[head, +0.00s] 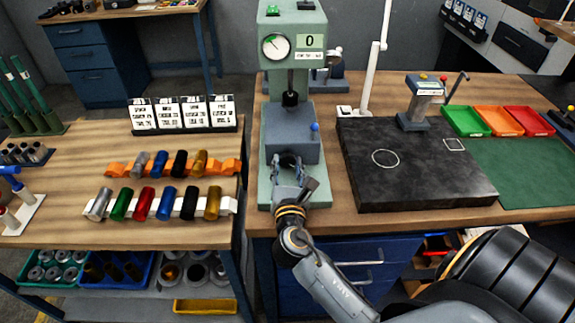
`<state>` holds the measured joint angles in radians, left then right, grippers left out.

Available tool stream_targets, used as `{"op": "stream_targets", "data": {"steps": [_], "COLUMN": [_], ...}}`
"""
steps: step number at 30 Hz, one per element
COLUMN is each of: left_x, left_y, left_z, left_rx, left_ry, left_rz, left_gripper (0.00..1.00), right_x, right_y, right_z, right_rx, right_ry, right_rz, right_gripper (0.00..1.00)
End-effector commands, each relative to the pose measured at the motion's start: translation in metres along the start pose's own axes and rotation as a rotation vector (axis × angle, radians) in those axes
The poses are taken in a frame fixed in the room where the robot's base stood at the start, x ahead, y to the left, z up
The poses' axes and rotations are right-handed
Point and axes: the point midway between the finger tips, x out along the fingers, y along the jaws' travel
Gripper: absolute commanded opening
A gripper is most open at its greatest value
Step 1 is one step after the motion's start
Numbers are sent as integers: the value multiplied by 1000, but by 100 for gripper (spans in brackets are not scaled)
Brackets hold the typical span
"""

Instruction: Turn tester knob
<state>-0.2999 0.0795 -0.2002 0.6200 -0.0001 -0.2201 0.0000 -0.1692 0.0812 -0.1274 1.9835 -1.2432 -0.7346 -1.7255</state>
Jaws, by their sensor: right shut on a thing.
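The tester (291,65) is a tall grey-green machine standing on the bench. It has a round dial, a display reading 0, a green button on top and a blue-grey block (291,125) low on its front. The knob (288,160) is a dark round part at the front of that block, partly hidden by my fingers. My right gripper (288,170) reaches in from the lower right and is shut on the knob. My left gripper is not in view.
A blue-tipped lever (314,127) sits on the block's right side. A dark stone plate (430,180) lies right of the tester, with a white stand (366,80) behind it. Left, a separate table holds racks of coloured cylinders (160,204) and label cards (181,114).

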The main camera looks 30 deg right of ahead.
Motion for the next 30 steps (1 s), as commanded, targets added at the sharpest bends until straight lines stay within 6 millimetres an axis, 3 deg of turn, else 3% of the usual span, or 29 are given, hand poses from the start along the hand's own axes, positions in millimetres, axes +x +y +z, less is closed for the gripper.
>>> {"op": "stream_targets", "data": {"steps": [4,12,13,16,26,30], "left_x": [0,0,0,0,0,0], "left_y": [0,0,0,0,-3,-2], "left_z": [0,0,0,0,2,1], "left_rx": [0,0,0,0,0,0], "left_ry": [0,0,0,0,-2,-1], "left_rz": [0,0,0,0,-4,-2], "left_gripper": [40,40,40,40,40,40], "right_x": [0,0,0,0,-2,-15], "right_y": [0,0,0,0,0,0], "right_z": [0,0,0,1,0,-1], "right_rx": [90,100,99,99,98,98], "right_ry": [0,-1,-1,-1,-1,2], "right_rz": [-1,0,0,0,0,0], "right_gripper": [9,9,42,63,63,63]}}
